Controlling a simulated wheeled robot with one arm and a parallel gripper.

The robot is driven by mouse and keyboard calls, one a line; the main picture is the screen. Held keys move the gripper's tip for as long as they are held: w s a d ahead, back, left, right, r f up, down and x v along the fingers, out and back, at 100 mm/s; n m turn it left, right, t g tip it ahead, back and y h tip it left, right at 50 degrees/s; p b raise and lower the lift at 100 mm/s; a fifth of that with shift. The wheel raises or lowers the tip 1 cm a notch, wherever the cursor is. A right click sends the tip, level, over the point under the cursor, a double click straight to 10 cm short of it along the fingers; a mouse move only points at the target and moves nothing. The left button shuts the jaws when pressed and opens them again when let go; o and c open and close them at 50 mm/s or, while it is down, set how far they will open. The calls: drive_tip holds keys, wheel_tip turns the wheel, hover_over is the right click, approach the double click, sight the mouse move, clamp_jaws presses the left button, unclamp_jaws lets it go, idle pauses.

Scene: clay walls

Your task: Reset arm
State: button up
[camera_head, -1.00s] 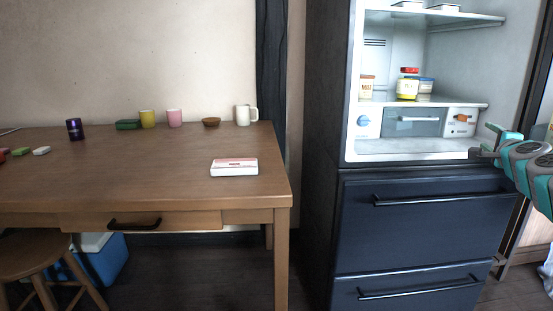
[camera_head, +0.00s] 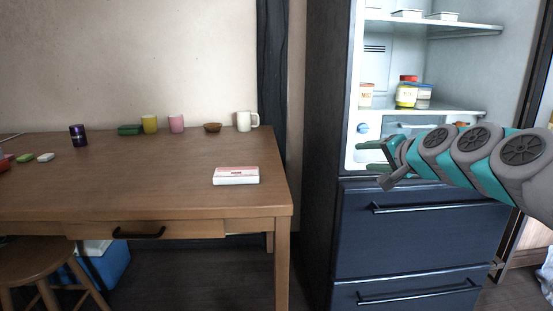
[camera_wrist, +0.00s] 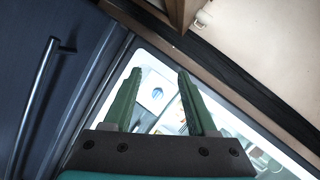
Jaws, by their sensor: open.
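My gripper (camera_head: 366,160) is in front of the fridge (camera_head: 335,150), at the height of its bottom compartment, with my grey and teal arm reaching in from the right. In the wrist view my gripper (camera_wrist: 155,85) has two green fingers standing apart with nothing between them. The lit fridge interior shows behind the fingers there. My arm hides part of the fridge's lower shelf area and the right end of the upper drawer front.
A wooden table (camera_head: 130,190) at left holds a white and red box (camera_head: 236,176), a white mug (camera_head: 246,121), a brown bowl (camera_head: 212,127) and other items. The open fridge holds jars (camera_head: 407,91). A stool (camera_head: 40,255) stands front left.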

drive_tip(key=s+a+f+n+g+p, duration=0.1)
drive_tip(key=s+a+f+n+g, duration=0.2)
drive_tip(key=s+a+f, duration=0.4)
drive_tip(key=s+a+f+n+g+p, duration=0.1)
drive_tip(key=s+a+f+n+g, duration=0.25)
drive_tip(key=s+a, duration=0.4)
drive_tip(key=s+d+f+n+g+h+p, duration=0.1)
drive_tip(key=s+f, duration=0.3)
drive_tip(key=s, duration=0.5)
drive_tip(key=s+d+f+g+h+p, duration=0.1)
drive_tip(key=s+d+f+g, duration=0.3)
drive_tip(key=s, duration=0.6)
drive_tip(key=s+d+f+n+g+h+p, duration=0.1)
drive_tip(key=s+d+f+g+h, duration=0.1)
drive_tip(key=s, duration=0.8)
drive_tip(key=shift+s+d+f+n+g+h, duration=0.25)
drive_tip(key=shift+d+f+n+g+h, duration=0.1)
drive_tip(key=shift+f+g, duration=0.5)
